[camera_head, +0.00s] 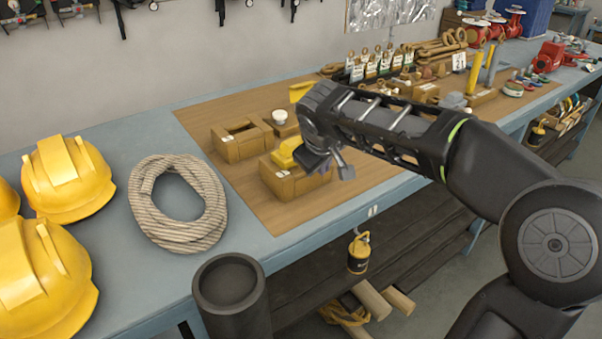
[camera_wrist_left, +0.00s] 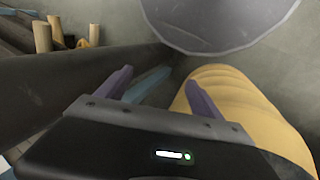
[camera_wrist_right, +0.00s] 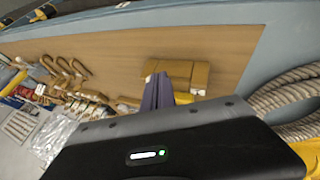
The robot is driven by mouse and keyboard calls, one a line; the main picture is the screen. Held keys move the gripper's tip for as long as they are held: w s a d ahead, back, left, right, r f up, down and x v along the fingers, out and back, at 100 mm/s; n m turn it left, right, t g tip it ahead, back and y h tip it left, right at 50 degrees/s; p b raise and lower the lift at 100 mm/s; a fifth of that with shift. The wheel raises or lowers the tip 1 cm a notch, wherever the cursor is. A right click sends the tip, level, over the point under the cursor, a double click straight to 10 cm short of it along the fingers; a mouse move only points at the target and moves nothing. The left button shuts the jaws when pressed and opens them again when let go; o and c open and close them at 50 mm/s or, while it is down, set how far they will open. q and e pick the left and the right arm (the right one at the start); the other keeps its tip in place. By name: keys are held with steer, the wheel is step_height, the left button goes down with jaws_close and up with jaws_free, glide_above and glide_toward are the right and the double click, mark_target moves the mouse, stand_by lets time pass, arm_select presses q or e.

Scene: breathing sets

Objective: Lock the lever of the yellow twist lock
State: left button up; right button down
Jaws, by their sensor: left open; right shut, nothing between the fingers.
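A yellow part (camera_head: 284,154), seemingly the twist lock, sits on a brown wooden block (camera_head: 290,187) near the front of the brown board. My right gripper (camera_head: 328,163) is just right of and above this block, its fingers pointing down. In the right wrist view its purple fingers (camera_wrist_right: 157,92) are together and empty, with a bit of yellow (camera_wrist_right: 183,98) right beside them; touching or apart I cannot tell. The lever's position is hidden or too small to tell. My left gripper (camera_wrist_left: 160,92) is open and empty, seen only in its wrist view.
A second block (camera_head: 240,141) with a recess and a white knob (camera_head: 280,116) stand behind. Another yellow piece (camera_head: 300,92) shows behind my right wrist. A rope coil (camera_head: 178,205) and yellow helmets (camera_head: 68,178) lie left. Tools crowd the board's far right.

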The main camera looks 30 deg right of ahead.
steer(key=shift+w+d, duration=0.25)
steer(key=shift+d, duration=1.15)
steer(key=shift+w+d, duration=0.2)
steer(key=shift+d, duration=1.15)
